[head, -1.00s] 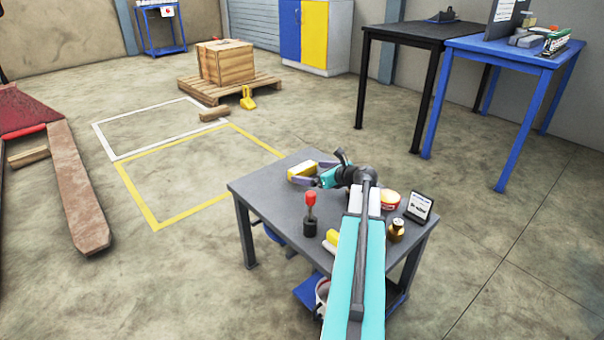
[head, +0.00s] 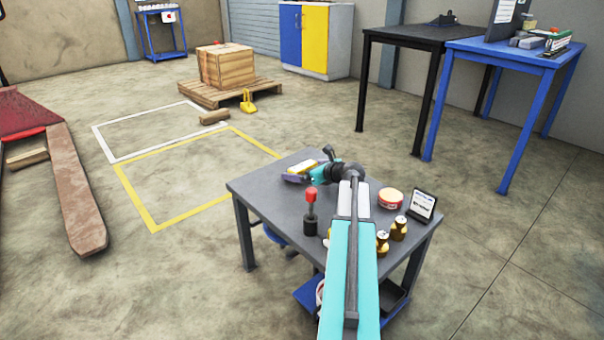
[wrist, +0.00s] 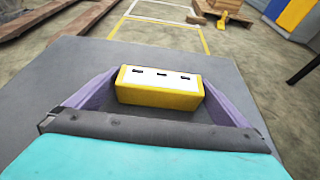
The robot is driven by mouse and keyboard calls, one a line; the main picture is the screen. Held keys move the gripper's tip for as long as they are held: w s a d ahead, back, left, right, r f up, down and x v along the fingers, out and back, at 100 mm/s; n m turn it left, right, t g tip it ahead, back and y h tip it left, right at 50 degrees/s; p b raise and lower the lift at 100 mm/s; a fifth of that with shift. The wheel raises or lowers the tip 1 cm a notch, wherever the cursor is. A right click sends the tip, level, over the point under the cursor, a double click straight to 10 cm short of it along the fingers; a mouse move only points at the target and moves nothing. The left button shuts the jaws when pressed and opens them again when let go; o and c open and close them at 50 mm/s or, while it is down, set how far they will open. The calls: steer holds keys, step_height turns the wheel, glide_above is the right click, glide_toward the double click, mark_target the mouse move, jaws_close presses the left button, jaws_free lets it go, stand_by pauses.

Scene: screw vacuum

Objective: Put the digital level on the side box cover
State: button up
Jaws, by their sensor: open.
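A yellow block with a white top and three dark slots, which looks like the digital level (wrist: 158,88), lies on the grey table near its far left edge. The same block shows in the head view (head: 303,167), partly hidden by my gripper. My gripper (wrist: 160,82) is open, with one purple finger on each side of the block; I cannot tell whether they touch it. In the head view my gripper (head: 300,176) is low over the tabletop. I cannot identify the side box cover for certain in these views.
On the grey table (head: 262,190) stand a red-topped black post (head: 310,212), a round red and cream tin (head: 390,199), a small display (head: 421,206) and two brass pieces (head: 398,229). My arm crosses the table's middle. A pallet with a wooden crate (head: 226,66) stands beyond.

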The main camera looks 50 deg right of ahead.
mark_target(303, 165)
stand_by(0.3)
steer(key=c, duration=1.1)
steer(key=shift+r, duration=0.15)
steer(key=shift+r+p, duration=2.7)
steer(key=shift+r, duration=2.2)
